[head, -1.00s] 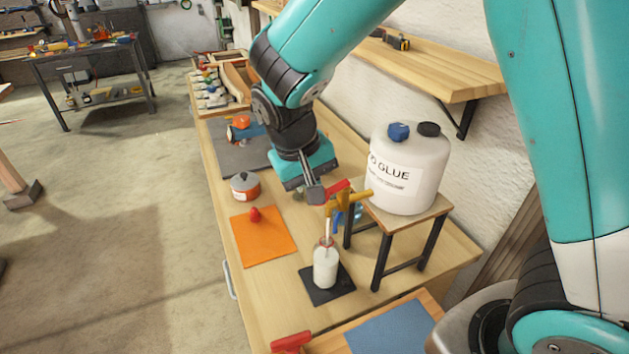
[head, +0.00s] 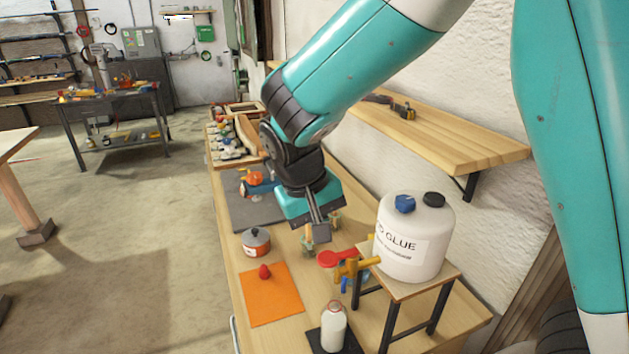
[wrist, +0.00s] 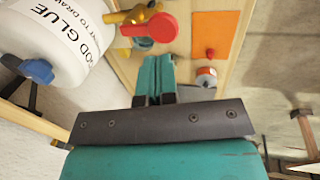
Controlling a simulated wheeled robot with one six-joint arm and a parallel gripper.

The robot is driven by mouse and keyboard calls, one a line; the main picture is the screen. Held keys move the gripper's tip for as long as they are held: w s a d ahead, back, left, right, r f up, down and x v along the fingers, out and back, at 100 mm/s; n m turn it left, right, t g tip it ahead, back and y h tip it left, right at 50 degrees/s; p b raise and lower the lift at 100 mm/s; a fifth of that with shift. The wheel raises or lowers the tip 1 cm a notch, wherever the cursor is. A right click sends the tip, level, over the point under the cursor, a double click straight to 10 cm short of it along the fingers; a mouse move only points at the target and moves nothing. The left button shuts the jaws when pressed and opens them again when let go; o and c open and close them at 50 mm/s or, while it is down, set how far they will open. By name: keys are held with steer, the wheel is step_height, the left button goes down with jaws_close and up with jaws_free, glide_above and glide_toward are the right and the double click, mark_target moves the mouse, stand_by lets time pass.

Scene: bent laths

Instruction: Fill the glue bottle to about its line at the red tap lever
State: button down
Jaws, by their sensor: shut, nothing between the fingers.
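The glue bottle (head: 334,328) stands upright on a dark mat (head: 317,341) below the tap. It looks white up to about its shoulder; I cannot make out its line. The yellow tap (head: 355,266) comes out of the white glue container (head: 412,240), and no stream shows under it. The red tap lever (head: 333,259) points left from the tap; it also shows in the wrist view (wrist: 160,28). My gripper (head: 320,235) is shut and empty, just behind and above the lever, apart from it in the wrist view (wrist: 154,66).
The container sits on a small stand (head: 405,288) with dark legs. An orange mat (head: 272,300) with a red cap (head: 264,272) lies at left. A small pot (head: 256,242) stands behind it. A wooden shelf (head: 440,135) juts from the wall at right.

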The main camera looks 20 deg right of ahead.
steer(key=d+b+v, duration=0.1)
steer(key=d+v, duration=0.1)
steer(key=v, duration=0.5)
steer(key=shift+a+r, duration=0.55)
steer(key=shift+a, duration=0.05)
steer(key=s+a+f+n+y+b, duration=0.1)
steer(key=s+f+n+y+b, duration=0.2)
steer(key=s, duration=0.6)
steer(key=s+a+f+n+y+b, duration=0.1)
steer(key=s+f+n+y+b, duration=0.3)
steer(key=s+f+b, duration=0.2)
steer(key=s+f, duration=0.2)
steer(key=s, duration=0.1)
steer(key=shift+s+a+b, duration=0.3)
steer(key=shift+b, duration=0.1)
steer(key=shift+f, duration=0.1)
step_height(320, 180, up, 12)
steer(key=m+h+p, duration=0.4)
steer(key=m+p, duration=0.3)
glide_above(325, 258)
steer(key=shift+b, duration=0.3)
steer(key=shift+f, duration=0.1)
